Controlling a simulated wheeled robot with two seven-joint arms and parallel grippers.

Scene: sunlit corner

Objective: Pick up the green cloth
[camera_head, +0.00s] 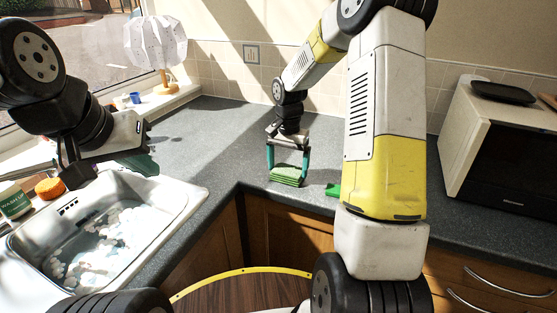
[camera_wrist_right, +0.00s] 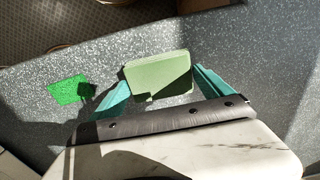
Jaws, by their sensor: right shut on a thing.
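A folded, layered pale green cloth (camera_head: 287,174) is between the teal fingers of my right gripper (camera_head: 287,167), low over the grey counter near its inner corner. In the right wrist view the cloth (camera_wrist_right: 158,75) sits between the two fingers (camera_wrist_right: 160,92), and the gripper is shut on it. I cannot tell whether the cloth touches the counter. My left gripper (camera_head: 108,162) is over the sink's back edge, far from the cloth. Its jaw opening is not clear.
A flat bright green piece (camera_head: 333,190) lies right of the cloth, partly behind my right arm; it also shows in the right wrist view (camera_wrist_right: 69,89). A sink (camera_head: 183,197) with water is at left. A microwave (camera_head: 500,150) stands at right. The back counter is clear.

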